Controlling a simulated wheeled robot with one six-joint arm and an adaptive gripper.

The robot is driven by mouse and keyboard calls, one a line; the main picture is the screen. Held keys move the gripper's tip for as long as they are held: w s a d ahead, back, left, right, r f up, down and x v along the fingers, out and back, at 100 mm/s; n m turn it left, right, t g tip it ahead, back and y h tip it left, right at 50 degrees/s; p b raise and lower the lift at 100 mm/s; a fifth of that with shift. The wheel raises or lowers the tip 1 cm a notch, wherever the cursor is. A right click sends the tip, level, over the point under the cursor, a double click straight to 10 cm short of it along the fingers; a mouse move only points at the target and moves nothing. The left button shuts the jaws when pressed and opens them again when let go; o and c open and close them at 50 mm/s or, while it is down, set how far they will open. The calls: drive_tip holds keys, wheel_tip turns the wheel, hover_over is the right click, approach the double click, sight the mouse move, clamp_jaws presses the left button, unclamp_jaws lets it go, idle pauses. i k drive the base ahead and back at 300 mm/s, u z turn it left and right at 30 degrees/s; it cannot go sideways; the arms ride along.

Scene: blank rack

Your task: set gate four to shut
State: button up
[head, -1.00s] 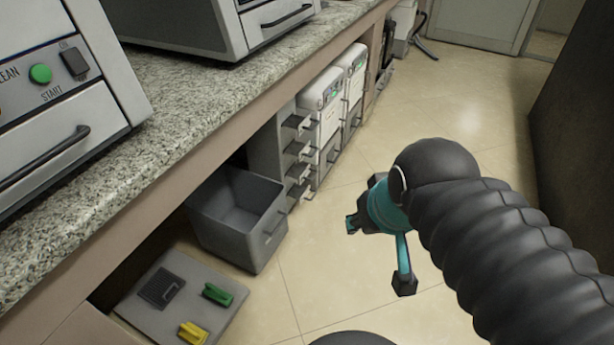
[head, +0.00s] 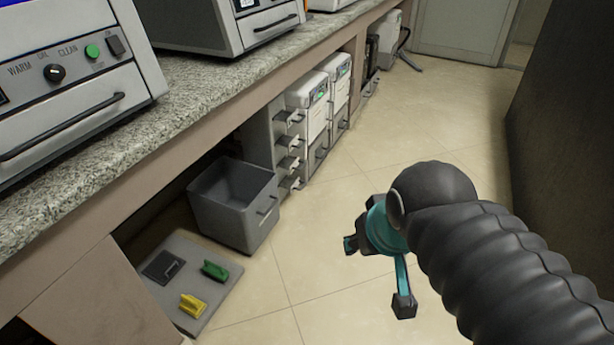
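No gate numbered four can be read in the head view. A grey rack unit with several stacked handles (head: 290,150) stands under the counter, beside two white units with small green displays (head: 311,103). I cannot tell which part, if any, is gate four or how it is set. My gripper (head: 377,275), teal with dark fingertips, is over the floor at the centre right. Its fingers are spread apart with nothing between them. It is well apart from the rack.
A grey open bin (head: 232,219) stands on the floor below the counter (head: 200,110). A grey board (head: 205,262) with a green block (head: 215,271) and yellow block (head: 192,306) lies in front. A dark wall (head: 565,150) bounds the right. Tiled floor between is clear.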

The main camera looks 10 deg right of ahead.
sight(290, 164)
drive_tip(key=z, duration=0.15)
drive_tip(key=i, duration=1.2)
drive_tip(key=u, duration=0.7)
